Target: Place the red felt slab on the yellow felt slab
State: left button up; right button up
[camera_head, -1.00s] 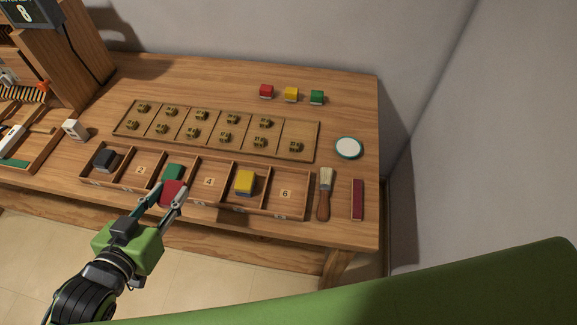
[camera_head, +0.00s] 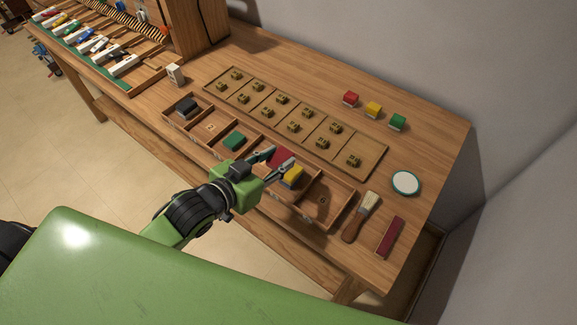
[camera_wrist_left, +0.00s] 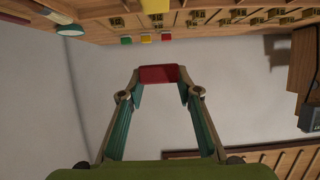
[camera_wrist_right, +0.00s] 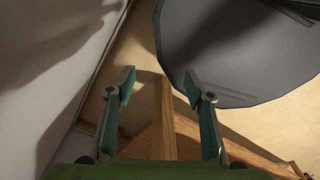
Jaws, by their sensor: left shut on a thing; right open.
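My left gripper (camera_head: 277,159) is shut on the red felt slab (camera_head: 281,155), which also shows between its fingertips in the left wrist view (camera_wrist_left: 158,74). The yellow felt slab (camera_head: 292,177) lies in a compartment of the wooden tray (camera_head: 342,190). In the head view the red slab appears just behind and left of the yellow one, and a finger overlaps the yellow slab's edge. The height gap between them cannot be told. My right gripper (camera_wrist_right: 158,85) is open and empty in its wrist view, over the floor away from the slabs.
A green slab (camera_head: 235,141) and a black slab (camera_head: 187,106) lie in other compartments. A brush (camera_head: 361,216), a dark red strip (camera_head: 390,237) and a round white dish (camera_head: 405,183) are to the right. Behind stand red, yellow (camera_head: 373,109) and green cubes.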

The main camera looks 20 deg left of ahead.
pick_arm(q)
send_over(288, 175)
jog(key=f, duration=0.4)
jog(key=shift+s+a+f, duration=0.2)
jog(key=shift+s+a, duration=0.05)
jog(key=shift+s, duration=0.05)
jog(key=shift+w+d+f, duration=0.15)
jog(key=shift+w+f, duration=0.15)
jog(key=shift+f, duration=0.15)
notch_tip(288, 175, down, 2)
jog(key=shift+d+f+p, duration=0.1)
jog(key=shift+f+p, duration=0.05)
jog(key=shift+p, duration=0.35)
jog(key=shift+f, duration=0.55)
jog(key=o, duration=0.8)
jog(key=shift+o, duration=0.2)
pick_arm(e)
jog(key=shift+d+r, duration=0.1)
jog(key=shift+r, duration=0.45)
jog(key=shift+d, duration=0.2)
